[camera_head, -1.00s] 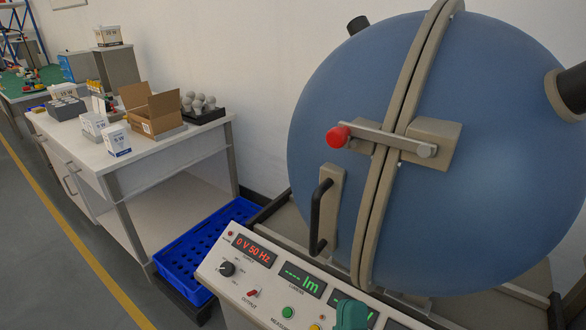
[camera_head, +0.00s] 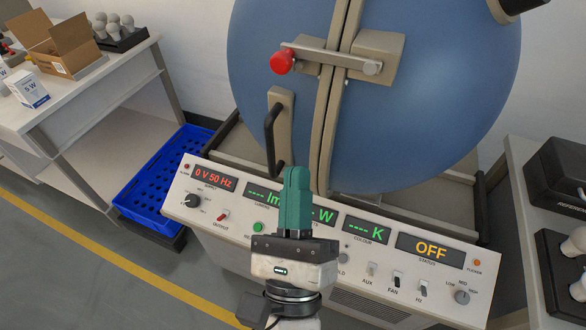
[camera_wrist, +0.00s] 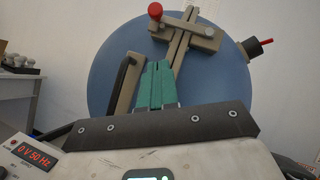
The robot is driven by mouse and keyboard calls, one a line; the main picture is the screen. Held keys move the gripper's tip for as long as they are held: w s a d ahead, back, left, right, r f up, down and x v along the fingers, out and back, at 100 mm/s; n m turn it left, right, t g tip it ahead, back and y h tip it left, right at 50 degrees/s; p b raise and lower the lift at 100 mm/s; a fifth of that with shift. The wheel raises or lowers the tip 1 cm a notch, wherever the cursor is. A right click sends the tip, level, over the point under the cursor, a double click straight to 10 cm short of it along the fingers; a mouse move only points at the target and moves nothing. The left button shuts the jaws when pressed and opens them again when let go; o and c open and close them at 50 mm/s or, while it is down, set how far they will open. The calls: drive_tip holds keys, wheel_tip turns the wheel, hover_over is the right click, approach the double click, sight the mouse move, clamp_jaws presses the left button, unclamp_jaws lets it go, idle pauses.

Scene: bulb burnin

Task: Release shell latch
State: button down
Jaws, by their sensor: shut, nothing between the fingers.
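The shell latch (camera_head: 331,59) is a grey bar with a red knob (camera_head: 282,61) at its left end. It lies across the beige seam flange of the large blue sphere (camera_head: 430,120), its right end on a beige block. It also shows in the wrist view (camera_wrist: 183,23), with the red knob at upper left. A black handle (camera_head: 272,140) stands on a beige plate below the knob. My gripper (camera_head: 296,172) has green fingers, shut and empty. In the head view it appears below the latch, in front of the sphere and over the control panel, apart from the knob.
The control panel (camera_head: 182,213) with switches and displays spans the front; its status display (camera_head: 430,249) reads OFF. A table (camera_head: 110,85) with boxes and bulbs stands at left. Dark bulb trays (camera_head: 555,270) are at right.

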drive_tip(key=p+x, duration=0.1)
drive_tip(key=x, duration=0.2)
drive_tip(key=r+p+x, duration=0.1)
drive_tip(key=x, duration=0.2)
drive_tip(key=s+p+x, duration=0.1)
drive_tip(key=p+x, duration=0.1)
drive_tip(key=x, duration=0.1)
drive_tip(key=shift+w+a+r, duration=0.15)
drive_tip(key=shift+a+r, duration=0.1)
drive_tip(key=shift+a, duration=0.1)
drive_tip(key=shift+w+a+r, duration=0.25)
drive_tip(key=shift+a+r, duration=0.15)
drive_tip(key=shift+r, duration=0.2)
drive_tip(key=shift+m+h, duration=0.3)
drive_tip(key=shift+h, duration=0.1)
